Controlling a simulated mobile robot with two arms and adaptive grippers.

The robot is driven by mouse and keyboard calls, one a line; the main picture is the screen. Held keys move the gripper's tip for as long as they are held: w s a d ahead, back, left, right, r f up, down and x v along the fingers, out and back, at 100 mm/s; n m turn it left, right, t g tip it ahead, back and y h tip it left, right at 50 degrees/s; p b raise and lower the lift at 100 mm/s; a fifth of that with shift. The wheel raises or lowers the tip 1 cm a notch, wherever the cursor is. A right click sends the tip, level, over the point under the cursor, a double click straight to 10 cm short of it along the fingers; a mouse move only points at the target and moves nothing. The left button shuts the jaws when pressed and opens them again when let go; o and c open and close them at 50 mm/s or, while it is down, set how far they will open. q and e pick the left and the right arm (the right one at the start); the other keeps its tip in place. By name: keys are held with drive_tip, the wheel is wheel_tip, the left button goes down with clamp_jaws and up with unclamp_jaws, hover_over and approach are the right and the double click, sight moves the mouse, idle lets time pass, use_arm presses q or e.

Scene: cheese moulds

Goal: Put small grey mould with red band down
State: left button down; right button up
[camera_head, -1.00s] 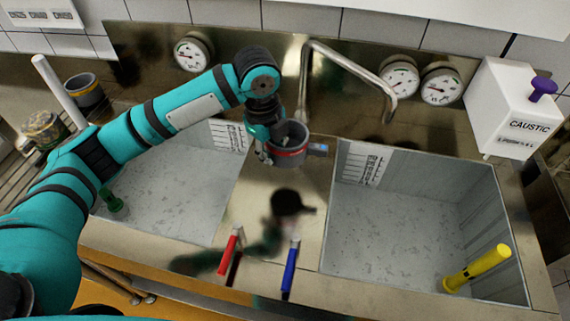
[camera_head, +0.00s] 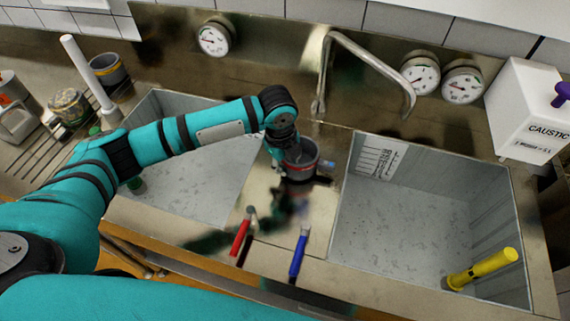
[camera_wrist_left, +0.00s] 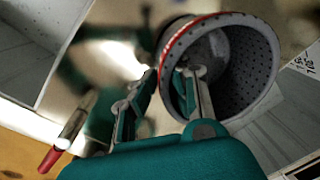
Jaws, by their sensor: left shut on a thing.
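The small grey mould with a red band (camera_head: 303,157) is over the metal strip (camera_head: 318,209) between the two sinks. It also shows in the left wrist view (camera_wrist_left: 251,52), with its perforated inside visible. My left gripper (camera_head: 280,158) is shut on the mould's wall. In the left wrist view one finger is inside the mould and the other outside, with the gripper (camera_wrist_left: 166,78) at the rim. The mould looks close above the strip; I cannot tell if its base touches. My right gripper is not in view.
A left sink (camera_head: 192,203) and a right sink (camera_head: 410,230) flank the strip. A red-handled tap lever (camera_head: 240,237) and a blue one (camera_head: 298,256) stand in front. A metal spout (camera_head: 372,66) arches behind. Another mould (camera_head: 109,72) stands at the far left.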

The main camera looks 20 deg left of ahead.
use_arm(q)
drive_tip(key=c, duration=1.5)
unclamp_jaws()
drive_tip(key=shift+o, duration=0.2)
wheel_tip(320, 180, up, 12)
drive_tip(key=s+b, duration=0.1)
drive_tip(key=b, duration=0.1)
drive_tip(key=shift+a, duration=0.25)
